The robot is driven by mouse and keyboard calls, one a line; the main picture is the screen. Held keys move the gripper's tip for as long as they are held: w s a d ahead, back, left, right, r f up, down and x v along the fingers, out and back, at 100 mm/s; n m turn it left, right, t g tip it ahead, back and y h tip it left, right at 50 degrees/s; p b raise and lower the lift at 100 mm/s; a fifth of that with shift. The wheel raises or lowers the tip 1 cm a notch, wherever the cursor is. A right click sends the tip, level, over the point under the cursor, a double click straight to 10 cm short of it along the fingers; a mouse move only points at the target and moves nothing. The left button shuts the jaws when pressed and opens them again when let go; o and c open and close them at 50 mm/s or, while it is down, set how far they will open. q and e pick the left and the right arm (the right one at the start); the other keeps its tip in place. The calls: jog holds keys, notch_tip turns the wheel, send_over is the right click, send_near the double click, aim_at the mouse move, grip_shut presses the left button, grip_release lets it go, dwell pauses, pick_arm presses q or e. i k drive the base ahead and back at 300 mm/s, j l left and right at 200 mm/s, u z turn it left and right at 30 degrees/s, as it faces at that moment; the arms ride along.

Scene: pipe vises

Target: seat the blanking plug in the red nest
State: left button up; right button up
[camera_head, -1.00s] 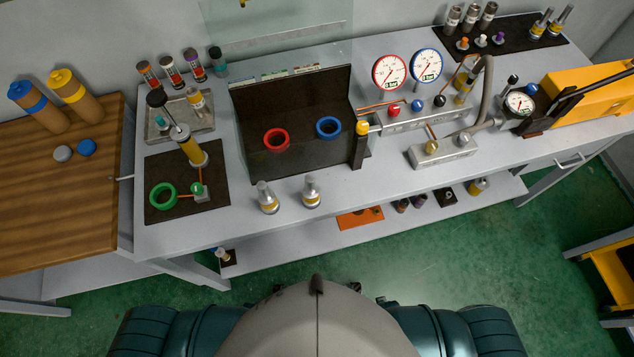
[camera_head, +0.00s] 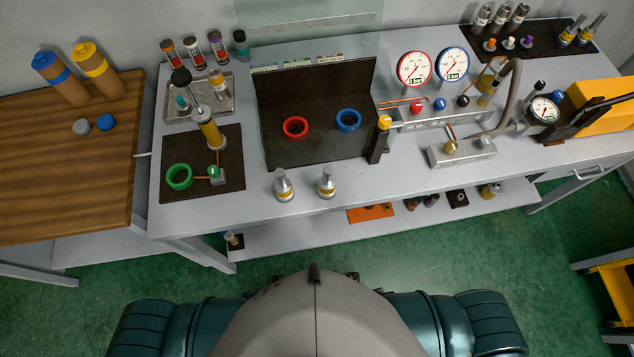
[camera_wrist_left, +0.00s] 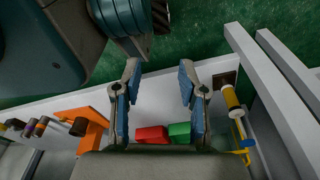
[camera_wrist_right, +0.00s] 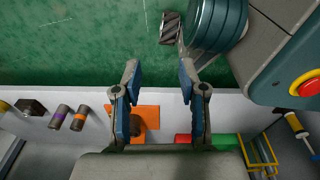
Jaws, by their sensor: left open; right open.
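The red nest (camera_head: 295,127) is a red ring with a dark centre on the black fixture, left of a blue ring (camera_head: 348,120). It looks empty. I cannot tell which piece is the blanking plug. My left gripper (camera_wrist_left: 159,72) is open and empty in the left wrist view. My right gripper (camera_wrist_right: 159,72) is open and empty in the right wrist view. Neither gripper shows in the head view.
A green ring (camera_head: 179,176) lies on a dark mat at left, beside a yellow cylinder (camera_head: 208,130). Gauges and a manifold (camera_head: 462,150) stand right of the fixture. Below, a lower shelf (camera_head: 290,235) holds an orange plate (camera_head: 370,213). The bench's front strip is mostly clear.

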aim_at(315, 114)
jog(key=k+l+u, duration=0.15)
jog(key=u, duration=0.3)
jog(key=k+l+u, duration=0.2)
jog(key=u, duration=0.25)
jog(key=k+l+u, duration=0.2)
jog(key=u, duration=0.25)
jog(key=i+l, duration=0.15)
jog(key=i, duration=0.15)
